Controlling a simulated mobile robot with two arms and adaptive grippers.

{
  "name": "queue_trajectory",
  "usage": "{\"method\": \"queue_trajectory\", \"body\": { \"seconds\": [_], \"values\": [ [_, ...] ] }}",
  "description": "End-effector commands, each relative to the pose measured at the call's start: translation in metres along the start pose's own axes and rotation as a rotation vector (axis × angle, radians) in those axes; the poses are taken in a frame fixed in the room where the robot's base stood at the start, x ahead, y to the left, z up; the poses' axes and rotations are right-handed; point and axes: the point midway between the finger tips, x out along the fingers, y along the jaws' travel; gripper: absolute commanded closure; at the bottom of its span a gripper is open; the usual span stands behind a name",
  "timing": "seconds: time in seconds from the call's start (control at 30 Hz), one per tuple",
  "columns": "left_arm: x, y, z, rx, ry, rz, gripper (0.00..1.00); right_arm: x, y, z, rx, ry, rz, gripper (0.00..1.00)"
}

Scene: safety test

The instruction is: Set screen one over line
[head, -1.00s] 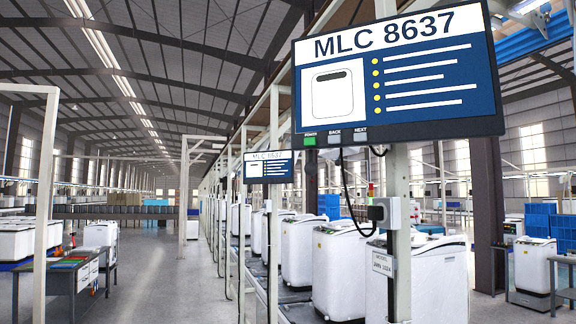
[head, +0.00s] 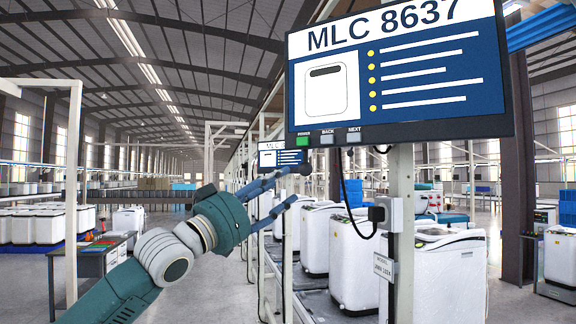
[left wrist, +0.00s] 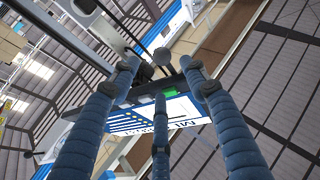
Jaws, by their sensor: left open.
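The near screen (head: 440,95) hangs at the upper right of the head view, showing "MLC 8637" and a white washer picture. A smaller, similar screen (head: 281,158) hangs farther down the line. My left gripper (head: 292,186) is open and empty, below and left of the near screen's buttons, apart from them. In the left wrist view, its blue fingers spread before the upside-down screen (left wrist: 122,121) and the green button (left wrist: 171,93). My right gripper is not in view.
White washers (head: 316,235) stand along the line under the screens. A pale post (head: 402,215) carries a socket box (head: 392,213) with a hanging black cable. A grey workbench (head: 88,268) stands at the left. The aisle floor (head: 215,290) is clear.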

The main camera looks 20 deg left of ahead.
Motion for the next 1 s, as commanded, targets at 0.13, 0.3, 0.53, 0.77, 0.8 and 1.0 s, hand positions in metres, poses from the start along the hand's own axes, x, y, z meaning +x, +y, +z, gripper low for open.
{"method": "queue_trajectory", "body": {
  "seconds": [0.13, 0.3, 0.53, 0.77, 0.8, 1.0],
  "values": [
    [0.011, 0.003, -0.008, -0.003, 0.003, 0.006, 0.55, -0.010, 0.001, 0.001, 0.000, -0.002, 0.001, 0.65],
    [0.043, 0.003, -0.012, -0.001, 0.005, 0.005, 0.55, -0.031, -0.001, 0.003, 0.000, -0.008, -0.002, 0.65],
    [0.085, 0.003, -0.011, 0.000, 0.005, 0.005, 0.55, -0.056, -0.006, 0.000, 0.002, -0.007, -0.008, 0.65],
    [0.105, 0.003, -0.007, 0.001, 0.004, 0.004, 0.55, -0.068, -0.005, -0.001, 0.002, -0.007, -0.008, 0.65],
    [0.106, 0.003, -0.006, 0.002, 0.004, 0.004, 0.55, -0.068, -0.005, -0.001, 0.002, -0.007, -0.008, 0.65],
    [0.107, 0.003, -0.005, 0.002, 0.005, 0.004, 0.55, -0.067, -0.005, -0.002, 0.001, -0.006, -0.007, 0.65]
  ]
}}
